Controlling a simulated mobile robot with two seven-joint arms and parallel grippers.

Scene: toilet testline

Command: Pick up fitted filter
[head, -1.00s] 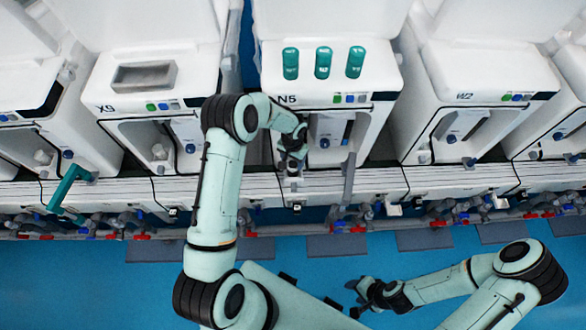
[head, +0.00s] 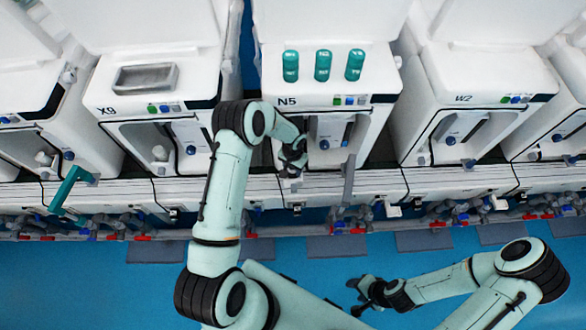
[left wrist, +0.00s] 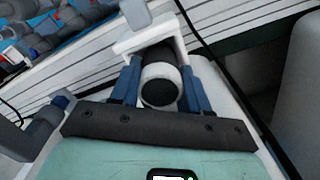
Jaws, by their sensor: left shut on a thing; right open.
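In the left wrist view the fitted filter (left wrist: 160,84), a dark cylinder with a white ring around it, sits between the two blue fingers of my left gripper (left wrist: 160,92). The fingers are shut on it from both sides. In the head view my left gripper (head: 291,167) is at the lower left of the open front of the unit marked N5 (head: 318,99); the filter is too small or hidden to make out there. My right gripper (head: 361,297) is open and empty over the blue floor, well away from the units.
Three green canisters (head: 323,66) stand on top of N5. A metal tray (head: 146,78) is set in the top of X9 at left. A green handle (head: 69,189) juts out at far left. Pipes with red and blue valves run below the units. The blue floor (head: 110,290) is clear at lower left.

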